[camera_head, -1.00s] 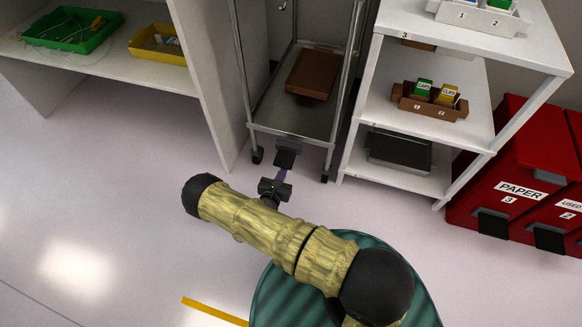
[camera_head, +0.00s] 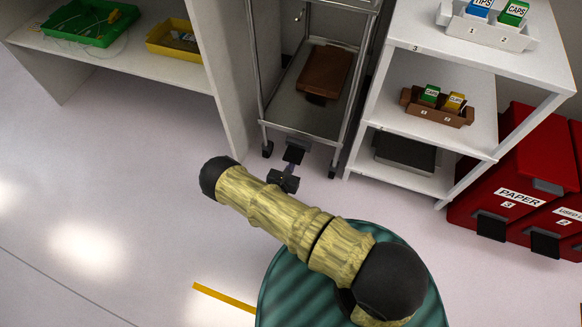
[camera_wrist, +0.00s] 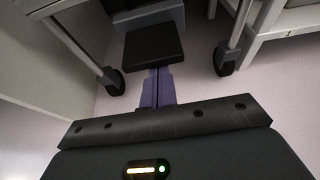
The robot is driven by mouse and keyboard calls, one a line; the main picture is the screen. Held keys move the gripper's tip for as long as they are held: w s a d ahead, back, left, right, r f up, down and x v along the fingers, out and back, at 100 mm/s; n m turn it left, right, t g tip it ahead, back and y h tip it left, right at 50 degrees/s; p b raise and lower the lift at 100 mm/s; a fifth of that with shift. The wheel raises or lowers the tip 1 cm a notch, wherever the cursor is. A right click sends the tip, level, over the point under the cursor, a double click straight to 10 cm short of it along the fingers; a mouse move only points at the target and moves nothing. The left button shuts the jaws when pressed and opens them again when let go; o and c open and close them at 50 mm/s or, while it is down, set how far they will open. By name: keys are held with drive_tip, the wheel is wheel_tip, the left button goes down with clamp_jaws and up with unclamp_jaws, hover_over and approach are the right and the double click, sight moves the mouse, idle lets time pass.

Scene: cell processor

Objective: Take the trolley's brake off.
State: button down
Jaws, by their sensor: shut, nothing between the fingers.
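The trolley (camera_head: 302,120) is a tall metal frame with shelves, standing in a bay with its front toward me. A black pedal-like pad (camera_head: 295,152) sticks out low at its front; it looks like the brake pedal. In the wrist view the pad (camera_wrist: 153,55) is large, in front of a grey bracket (camera_wrist: 148,17). My gripper (camera_head: 290,166) is low, just in front of the pad. Its purple fingers (camera_wrist: 158,80) are shut and empty, with their tips at the pad's near edge. I cannot tell whether they touch it. The pad's underside is hidden.
Trolley casters (camera_wrist: 112,82) stand left and right of the pad. A white shelf unit (camera_head: 400,178) is close on the right, and a grey panel (camera_head: 228,85) on the left. Red paper bins (camera_head: 505,180) stand far right. The floor at left is clear.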

drive_tip(key=shift+s, duration=0.1)
drive_tip(key=p+v, duration=0.6)
drive_tip(key=v, duration=1.1)
drive_tip(key=shift+s+a, duration=0.1)
drive_tip(key=shift+a, duration=0.05)
drive_tip(key=shift+r, duration=0.1)
